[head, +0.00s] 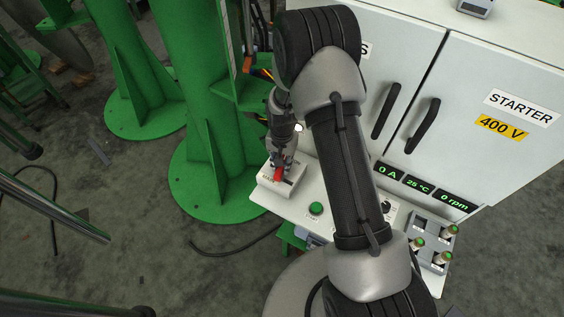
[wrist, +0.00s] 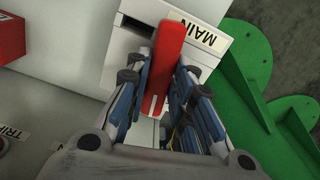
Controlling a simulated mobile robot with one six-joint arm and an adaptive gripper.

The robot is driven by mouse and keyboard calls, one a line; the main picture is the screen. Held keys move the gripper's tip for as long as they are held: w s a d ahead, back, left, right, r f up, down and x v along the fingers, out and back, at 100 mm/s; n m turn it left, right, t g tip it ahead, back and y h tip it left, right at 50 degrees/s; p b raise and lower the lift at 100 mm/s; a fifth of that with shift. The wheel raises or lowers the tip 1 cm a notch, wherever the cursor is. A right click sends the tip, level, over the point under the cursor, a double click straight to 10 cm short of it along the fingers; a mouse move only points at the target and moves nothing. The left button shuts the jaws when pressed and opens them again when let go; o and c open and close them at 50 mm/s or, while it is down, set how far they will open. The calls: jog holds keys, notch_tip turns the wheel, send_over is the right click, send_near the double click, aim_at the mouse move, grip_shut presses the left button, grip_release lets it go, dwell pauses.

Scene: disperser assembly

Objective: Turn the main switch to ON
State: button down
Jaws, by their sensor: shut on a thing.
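The main switch has a white box (head: 268,184) at the left end of the control shelf and a red handle (head: 279,174). In the wrist view the red handle (wrist: 166,62) stands out from the box (wrist: 120,62), beside a label reading MAIN (wrist: 197,34). My gripper (head: 282,166) is over the box with its fingers around the handle. In the wrist view my gripper (wrist: 163,80) has one finger on each side of the handle, shut on it. The gripper hides part of the box, and I cannot read an ON or OFF mark.
A green button (head: 316,208) sits on the shelf right of the switch. A black knob (head: 386,207) and several green-topped parts in a grey holder (head: 420,226) are further right. A white cabinet (head: 465,60) stands behind. A green column (head: 200,100) rises close on the left.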

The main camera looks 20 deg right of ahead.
jog(key=shift+m, duration=1.1)
jog(key=c, duration=1.4)
grip_release()
jog(key=shift+r, duration=0.1)
notch_tip(320, 180, up, 12)
